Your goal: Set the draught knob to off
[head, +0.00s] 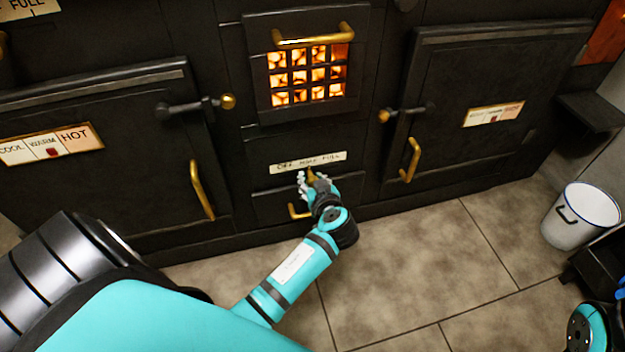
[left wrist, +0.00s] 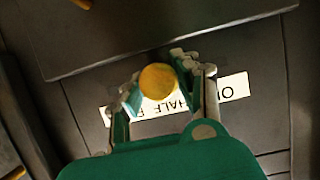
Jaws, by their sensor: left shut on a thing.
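The draught knob (head: 311,174) is a small brass knob below the white OFF–HALF–FULL label (head: 308,162) in the middle of the black stove. Its tip shows under the middle of the label in the head view; I cannot read its exact setting. In the left wrist view the round brass knob (left wrist: 158,82) covers part of the label (left wrist: 233,88). My left gripper (head: 314,181) is shut on the knob, with a finger on each side in the left wrist view (left wrist: 160,88). My right gripper is not in view.
A glowing firebox grate (head: 307,75) is above the label. Oven doors with brass handles (head: 202,190) (head: 410,160) flank it. Another brass handle (head: 298,211) is just below the knob.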

